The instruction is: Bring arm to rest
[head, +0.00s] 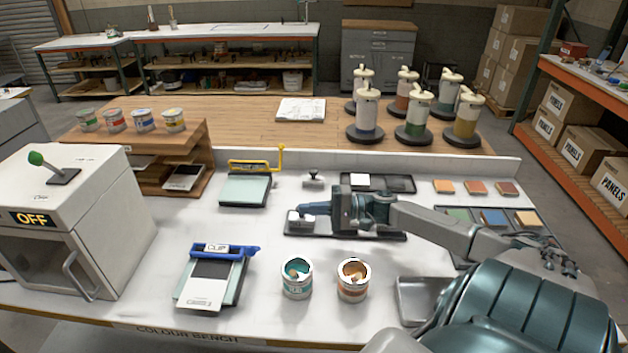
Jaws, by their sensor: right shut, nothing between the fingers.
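My right arm (440,228) reaches in from the lower right across the white bench. Its gripper (312,209) is shut and empty, pointing left over a dark tray (300,235) in the middle of the bench. A small pale block-like object (300,222) sits at the fingertips on the tray's left part; I cannot tell whether they touch. The wrist and gripper hide much of the tray. My left gripper is not in view.
Two open paint cans, one teal (296,280) and one orange (352,281), stand in front of the gripper. A clip board (213,279) and a white box marked OFF (68,225) are at left. Dispenser bottles (366,112) stand behind. A metal tray (418,302) lies near my arm.

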